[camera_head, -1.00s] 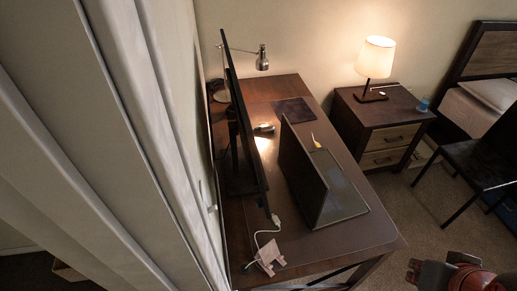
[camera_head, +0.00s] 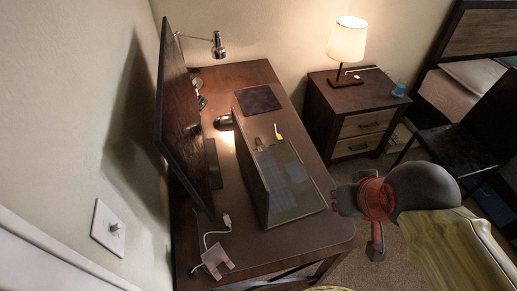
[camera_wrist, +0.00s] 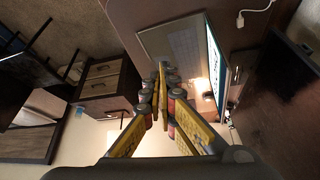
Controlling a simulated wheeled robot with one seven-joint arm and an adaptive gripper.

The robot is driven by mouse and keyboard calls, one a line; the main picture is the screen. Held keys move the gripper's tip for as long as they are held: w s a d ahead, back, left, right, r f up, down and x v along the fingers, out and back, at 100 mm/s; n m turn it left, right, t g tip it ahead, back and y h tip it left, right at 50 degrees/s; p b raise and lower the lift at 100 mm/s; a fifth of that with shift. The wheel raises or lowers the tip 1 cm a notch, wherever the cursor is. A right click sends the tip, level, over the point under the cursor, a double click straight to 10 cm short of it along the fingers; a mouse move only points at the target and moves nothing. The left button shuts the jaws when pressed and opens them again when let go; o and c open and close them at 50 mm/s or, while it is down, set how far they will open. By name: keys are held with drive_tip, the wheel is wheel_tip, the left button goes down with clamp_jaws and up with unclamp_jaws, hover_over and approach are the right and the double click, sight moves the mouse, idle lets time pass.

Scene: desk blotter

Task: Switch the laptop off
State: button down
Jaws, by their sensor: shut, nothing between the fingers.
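The laptop stands open on the desk. In the head view its dark lid (camera_head: 250,170) is seen from behind and its keyboard base (camera_head: 290,185) faces right. In the wrist view the keyboard (camera_wrist: 175,48) shows beyond my fingers, and the lit screen (camera_wrist: 216,65) is edge-on at its right. My gripper (camera_wrist: 160,72) is shut and empty, its yellow fingers meeting at the tips, apart from the laptop. In the head view my arm hangs right of the desk; the fingertips cannot be made out there. No power button can be made out.
A large monitor (camera_head: 183,120) stands left of the laptop. A white plug and cable (camera_head: 217,259) lie at the desk's near left. A nightstand (camera_head: 352,112) with a lit lamp (camera_head: 347,42) and a dark chair (camera_head: 465,145) are at right.

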drive_tip(key=w+d+r+n+t+h+p, duration=0.1)
drive_tip(key=w+d+r+n, duration=0.1)
drive_tip(key=w, duration=1.1)
drive_tip(key=n+t+y+p, duration=0.25)
drive_tip(key=n+y, duration=0.25)
drive_tip(key=n, duration=0.7)
hover_over(260, 149)
wheel_tip(260, 149, down, 22)
drive_tip(key=shift+s+a+g, duration=0.3)
drive_tip(key=shift+a+g, duration=0.05)
drive_tip(key=shift+a, duration=0.05)
drive_tip(key=shift+f, duration=0.1)
wheel_tip(260, 149, down, 8)
drive_tip(key=b, duration=0.8)
drive_tip(key=shift+f, duration=0.25)
drive_tip(key=shift+b, duration=0.3)
drive_tip(key=shift+f, duration=0.15)
